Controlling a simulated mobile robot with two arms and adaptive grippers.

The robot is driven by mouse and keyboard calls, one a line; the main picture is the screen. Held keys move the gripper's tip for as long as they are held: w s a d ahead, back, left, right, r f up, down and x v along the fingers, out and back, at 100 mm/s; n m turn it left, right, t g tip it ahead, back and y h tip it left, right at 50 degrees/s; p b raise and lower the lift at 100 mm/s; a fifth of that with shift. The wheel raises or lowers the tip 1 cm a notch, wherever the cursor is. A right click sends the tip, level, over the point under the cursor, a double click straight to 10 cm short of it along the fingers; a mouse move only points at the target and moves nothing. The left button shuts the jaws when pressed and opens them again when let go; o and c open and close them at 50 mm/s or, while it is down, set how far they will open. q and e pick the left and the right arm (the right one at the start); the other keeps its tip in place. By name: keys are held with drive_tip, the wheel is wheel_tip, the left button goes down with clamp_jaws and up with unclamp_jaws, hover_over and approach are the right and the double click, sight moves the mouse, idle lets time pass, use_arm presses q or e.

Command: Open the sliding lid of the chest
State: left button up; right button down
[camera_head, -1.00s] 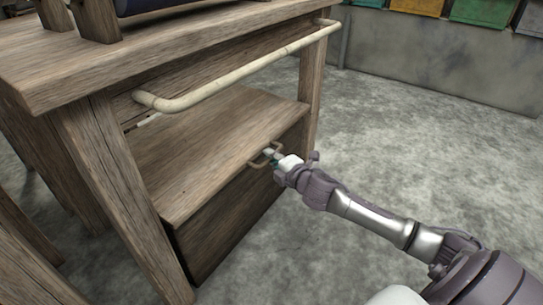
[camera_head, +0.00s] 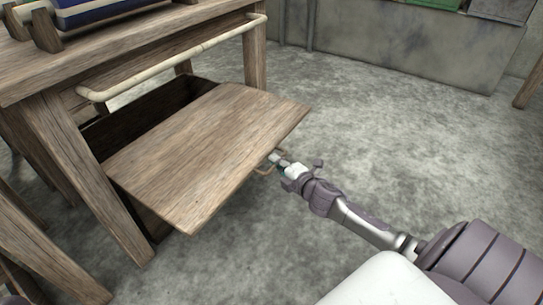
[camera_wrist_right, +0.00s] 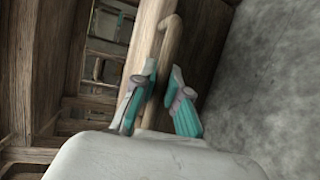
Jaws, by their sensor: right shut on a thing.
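The chest's sliding lid (camera_head: 205,150) is a flat wooden board that sticks out toward my right arm, past the chest's front. Behind the lid, the dark inside of the chest (camera_head: 115,128) shows as an open gap. A light handle (camera_head: 264,167) sits at the lid's outer edge. My right gripper (camera_head: 277,160) is at this handle and shut on it. In the right wrist view, the handle (camera_wrist_right: 170,50) runs down between the teal fingertips (camera_wrist_right: 165,90).
The loom's wooden frame (camera_head: 85,165) stands over the chest, with a pale rail (camera_head: 180,55) above the lid. Bare concrete floor (camera_head: 400,130) lies open to the right. A grey wall (camera_head: 420,45) stands at the back.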

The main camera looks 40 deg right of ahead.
drive_tip(key=shift+s+d+f, duration=0.1)
drive_tip(key=shift+s+d, duration=0.1)
drive_tip(key=shift+s, duration=0.5)
drive_tip(key=c, duration=1.2)
unclamp_jaws()
drive_tip(key=s, duration=0.4)
drive_tip(key=s+r, duration=0.1)
drive_tip(key=s, duration=0.3)
drive_tip(key=s+r, duration=0.1)
drive_tip(key=s, duration=0.2)
drive_tip(key=shift+s+r, duration=0.15)
drive_tip(key=shift+s, duration=0.25)
